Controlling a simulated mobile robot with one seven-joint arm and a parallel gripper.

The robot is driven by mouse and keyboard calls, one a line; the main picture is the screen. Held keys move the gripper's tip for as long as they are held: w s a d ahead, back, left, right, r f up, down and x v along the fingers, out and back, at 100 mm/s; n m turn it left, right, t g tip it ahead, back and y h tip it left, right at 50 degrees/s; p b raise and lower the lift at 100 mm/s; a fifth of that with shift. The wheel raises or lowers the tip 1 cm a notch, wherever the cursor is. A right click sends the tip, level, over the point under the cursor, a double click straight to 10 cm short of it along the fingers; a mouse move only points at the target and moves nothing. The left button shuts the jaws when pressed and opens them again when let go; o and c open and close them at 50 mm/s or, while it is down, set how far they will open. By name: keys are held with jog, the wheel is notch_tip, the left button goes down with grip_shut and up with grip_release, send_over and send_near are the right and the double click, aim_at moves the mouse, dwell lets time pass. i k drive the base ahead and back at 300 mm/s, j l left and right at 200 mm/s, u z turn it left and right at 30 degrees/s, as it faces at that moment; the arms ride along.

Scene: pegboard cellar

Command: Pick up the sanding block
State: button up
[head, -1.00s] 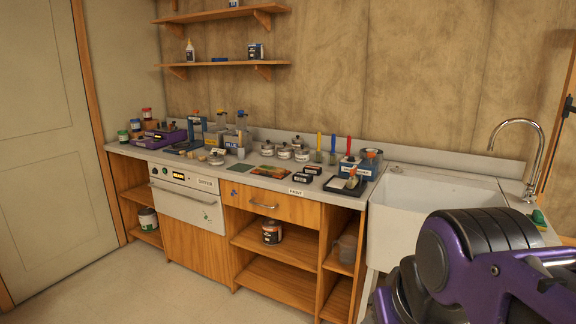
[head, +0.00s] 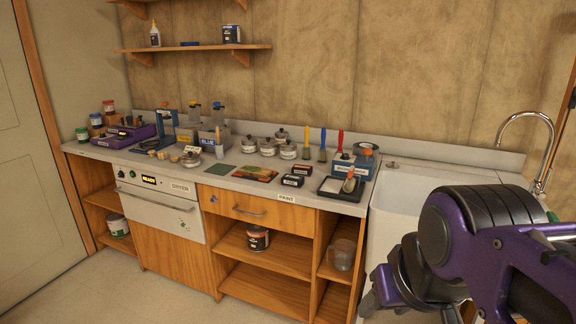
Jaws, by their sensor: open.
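I cannot pick out a sanding block for certain. Two small dark blocks with pale labels, a front block (head: 292,181) and a rear block (head: 302,170), lie on the grey counter (head: 215,180), left of a black tray. What they are is too small to tell. A flat green piece (head: 222,172) lies farther left. My purple and black arm fills the lower right of the head view, in front of the sink. My gripper's fingers do not show.
The black tray (head: 330,187) holds a brush-like tool. Jars (head: 249,146), upright brushes and a blue container (head: 345,164) crowd the counter's back. The white sink (head: 395,205) with its tall tap (head: 520,120) is at right. Open floor (head: 95,285) lies in front of the cabinets.

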aim_at(301, 170)
jog(key=i+j+z, duration=0.3)
jog(key=i+j, duration=0.3)
jog(key=i, duration=0.15)
jog(key=i+j+z, duration=0.25)
jog(key=i+j, duration=0.5)
jog(key=j, duration=0.05)
